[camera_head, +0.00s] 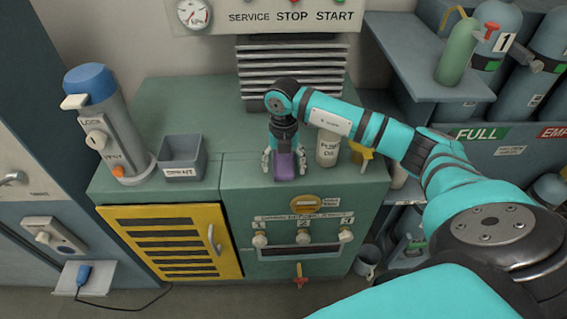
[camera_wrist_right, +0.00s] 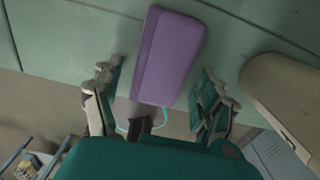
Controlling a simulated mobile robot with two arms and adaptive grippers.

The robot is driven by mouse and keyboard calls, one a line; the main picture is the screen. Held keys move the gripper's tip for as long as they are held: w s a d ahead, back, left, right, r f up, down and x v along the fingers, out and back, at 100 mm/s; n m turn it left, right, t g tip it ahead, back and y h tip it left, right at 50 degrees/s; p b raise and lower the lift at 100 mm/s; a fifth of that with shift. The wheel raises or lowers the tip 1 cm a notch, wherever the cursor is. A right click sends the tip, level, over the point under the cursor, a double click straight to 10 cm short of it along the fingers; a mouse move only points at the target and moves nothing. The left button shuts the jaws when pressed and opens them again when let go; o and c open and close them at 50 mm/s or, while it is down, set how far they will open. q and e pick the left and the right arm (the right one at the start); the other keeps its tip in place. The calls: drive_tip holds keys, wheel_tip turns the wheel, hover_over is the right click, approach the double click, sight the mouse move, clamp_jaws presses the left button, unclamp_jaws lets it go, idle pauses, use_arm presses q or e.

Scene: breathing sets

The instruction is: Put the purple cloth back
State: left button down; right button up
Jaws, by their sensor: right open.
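The purple cloth (camera_head: 285,166) lies folded on top of the green cabinet, near its front edge. In the right wrist view the purple cloth (camera_wrist_right: 172,52) shows as a thick folded block between the fingers. My right gripper (camera_head: 284,165) points down over the cloth with its fingers on either side. In the right wrist view my right gripper (camera_wrist_right: 160,100) is open, with gaps between the fingers and the cloth. My left gripper is not in view.
A pale labelled jar (camera_head: 328,150) stands close to the right of my gripper, with a yellow item (camera_head: 361,153) beyond it. A grey open bin (camera_head: 183,158) and a grey cylinder with a blue cap (camera_head: 106,120) stand to the left. The cabinet top (camera_head: 231,165) between bin and cloth is clear.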

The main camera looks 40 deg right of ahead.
sight(283, 165)
wheel_tip(283, 165, up, 8)
drive_tip(key=shift+f+b, duration=0.2)
drive_tip(key=shift+b, duration=0.15)
idle(0.4)
